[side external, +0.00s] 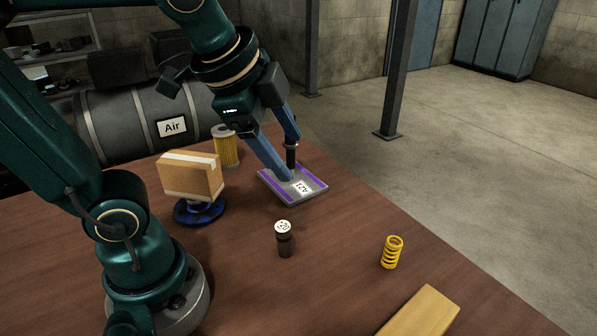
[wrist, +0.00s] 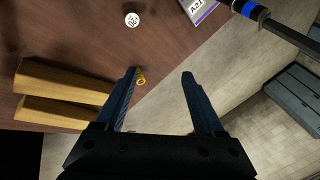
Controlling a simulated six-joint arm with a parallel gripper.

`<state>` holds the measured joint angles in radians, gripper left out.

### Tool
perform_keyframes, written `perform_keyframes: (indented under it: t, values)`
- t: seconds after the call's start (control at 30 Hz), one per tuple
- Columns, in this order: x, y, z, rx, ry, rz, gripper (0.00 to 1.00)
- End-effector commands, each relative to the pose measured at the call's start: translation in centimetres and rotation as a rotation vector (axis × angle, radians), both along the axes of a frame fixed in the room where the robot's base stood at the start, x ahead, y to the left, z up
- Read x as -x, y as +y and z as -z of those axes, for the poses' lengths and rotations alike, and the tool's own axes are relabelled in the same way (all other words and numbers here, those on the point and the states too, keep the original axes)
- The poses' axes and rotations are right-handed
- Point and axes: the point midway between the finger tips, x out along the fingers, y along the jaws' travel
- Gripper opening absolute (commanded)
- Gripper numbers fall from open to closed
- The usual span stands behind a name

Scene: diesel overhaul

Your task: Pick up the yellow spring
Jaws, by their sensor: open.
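The yellow spring (side external: 391,252) stands upright on the brown table at the right in the side view, near the table's right edge. It also shows small in the wrist view (wrist: 141,79), just beside the tip of the left finger. My gripper (side external: 291,158) is open and nothing shows between its fingers. In the side view it is above the grey tray, well back and left of the spring. In the wrist view my gripper (wrist: 159,72) has its fingers spread wide, with the table edge and floor beyond them.
A grey, purple-edged tray (side external: 283,197) lies below my gripper. Wooden bars (wrist: 75,82) lie near the spring. A cardboard box (side external: 190,176) sits on a blue round part (side external: 199,213).

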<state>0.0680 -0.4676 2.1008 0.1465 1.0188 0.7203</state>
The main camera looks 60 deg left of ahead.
Motion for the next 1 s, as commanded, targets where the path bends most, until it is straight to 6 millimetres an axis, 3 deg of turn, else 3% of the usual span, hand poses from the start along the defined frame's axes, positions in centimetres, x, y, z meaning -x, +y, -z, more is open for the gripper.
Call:
perform_keyframes:
  t: [0.27, 0.47, 0.6, 0.8, 1.0]
  values:
    - [-6.7, -1.7, 0.0, -0.303, 0.134, 0.474, 0.71]
    - [-11.1, -4.2, 2.5, -0.481, 0.241, 0.776, 0.71]
    - [-13.4, -6.4, 5.6, -0.579, 0.317, 0.961, 0.71]
    - [-14.9, -9.7, 10.9, -0.660, 0.412, 1.133, 0.71]
    - [-14.1, -11.4, 14.8, -0.672, 0.484, 1.200, 0.71]
